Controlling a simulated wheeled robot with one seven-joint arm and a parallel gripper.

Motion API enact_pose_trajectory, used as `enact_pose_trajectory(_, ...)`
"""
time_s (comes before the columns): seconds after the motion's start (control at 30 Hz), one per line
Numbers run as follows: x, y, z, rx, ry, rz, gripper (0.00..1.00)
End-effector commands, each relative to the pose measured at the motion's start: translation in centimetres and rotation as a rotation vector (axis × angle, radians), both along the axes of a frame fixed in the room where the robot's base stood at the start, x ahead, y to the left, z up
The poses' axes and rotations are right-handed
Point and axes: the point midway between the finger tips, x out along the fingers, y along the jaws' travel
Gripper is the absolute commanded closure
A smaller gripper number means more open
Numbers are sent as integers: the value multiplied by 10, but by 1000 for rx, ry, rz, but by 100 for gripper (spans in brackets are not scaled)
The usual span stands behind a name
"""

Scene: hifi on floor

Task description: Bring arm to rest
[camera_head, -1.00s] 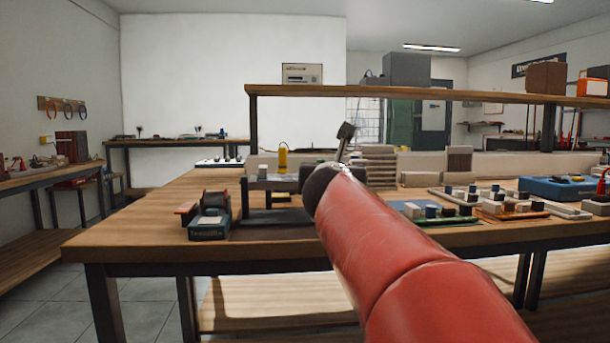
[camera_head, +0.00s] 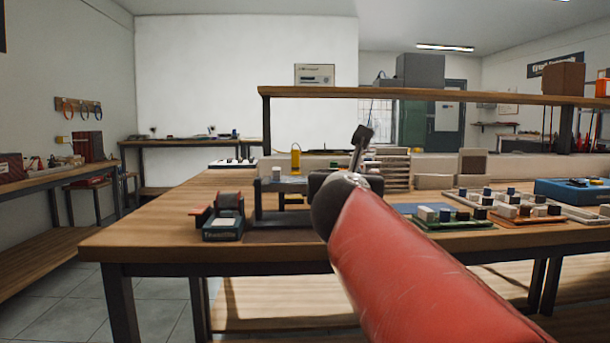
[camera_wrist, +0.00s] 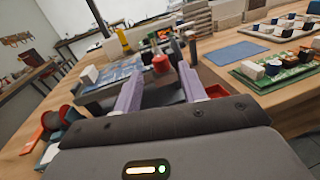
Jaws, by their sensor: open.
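My red arm reaches from the lower right over the wooden workbench (camera_head: 150,238) in the head view. My gripper shows in the wrist view (camera_wrist: 158,88), its two pale purple fingers apart above the bench. A small red-topped thing (camera_wrist: 161,65) appears between or beyond the fingertips; I cannot tell if it touches them, but nothing is clearly held. In the head view the fingers are hidden behind the dark wrist end of my arm.
A green board with blocks (camera_head: 452,224) and a blue case (camera_head: 580,190) lie to the right. A shelf (camera_head: 430,94) spans above the bench. The front-left bench top is clear.

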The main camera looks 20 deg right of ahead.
Motion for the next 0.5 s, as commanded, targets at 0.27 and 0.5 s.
enact_pose_trajectory(0.27, -16, 8, 0, 0, 1, 0, 59)
enact_pose_trajectory(0.5, -16, 9, 0, -5, 1, 2, 59)
